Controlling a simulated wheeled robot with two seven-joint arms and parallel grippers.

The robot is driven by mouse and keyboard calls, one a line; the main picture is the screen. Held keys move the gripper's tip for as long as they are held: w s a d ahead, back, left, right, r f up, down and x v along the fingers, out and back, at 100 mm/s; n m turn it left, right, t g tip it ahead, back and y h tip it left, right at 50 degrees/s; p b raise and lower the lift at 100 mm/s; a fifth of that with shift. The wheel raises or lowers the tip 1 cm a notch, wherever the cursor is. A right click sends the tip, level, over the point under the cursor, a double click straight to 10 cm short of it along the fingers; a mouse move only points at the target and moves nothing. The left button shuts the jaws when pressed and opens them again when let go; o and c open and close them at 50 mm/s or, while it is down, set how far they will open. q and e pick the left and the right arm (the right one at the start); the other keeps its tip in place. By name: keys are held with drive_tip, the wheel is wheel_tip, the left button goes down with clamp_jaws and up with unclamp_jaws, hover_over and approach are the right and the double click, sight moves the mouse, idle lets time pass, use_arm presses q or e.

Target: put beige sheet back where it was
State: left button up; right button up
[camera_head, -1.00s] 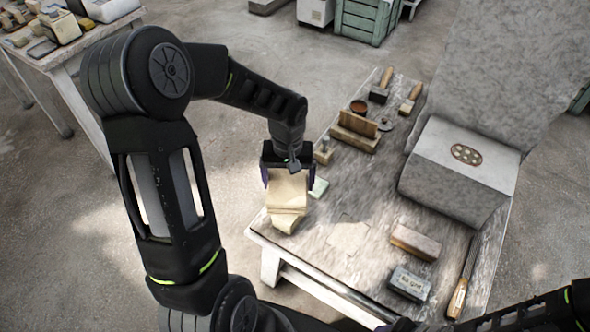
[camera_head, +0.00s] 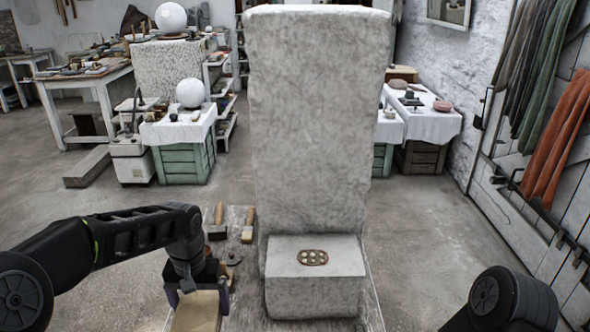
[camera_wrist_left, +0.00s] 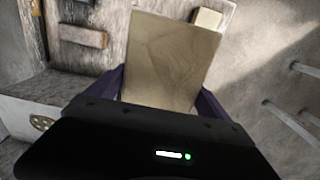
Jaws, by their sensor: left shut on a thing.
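The beige sheet (camera_head: 197,311) is a flat pale piece held in my left gripper (camera_head: 193,283), low at the left of the head view and cut by the bottom edge. In the left wrist view the beige sheet (camera_wrist_left: 172,60) stands out between the purple-edged fingers, which are shut on its near end. Beyond its far edge a small pale block (camera_wrist_left: 207,19) shows. My right gripper is not in view; only part of my right arm shows at the lower right.
A tall rough stone slab (camera_head: 315,130) rises ahead, with a lower stone block (camera_head: 315,292) at its foot bearing an oval plate of round wells (camera_head: 312,257). Open floor lies to the right.

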use_arm(q)
drive_tip(key=shift+w+d+r+m, duration=0.1)
drive_tip(key=shift+d+m, duration=0.2)
drive_tip(key=shift+d, duration=0.8)
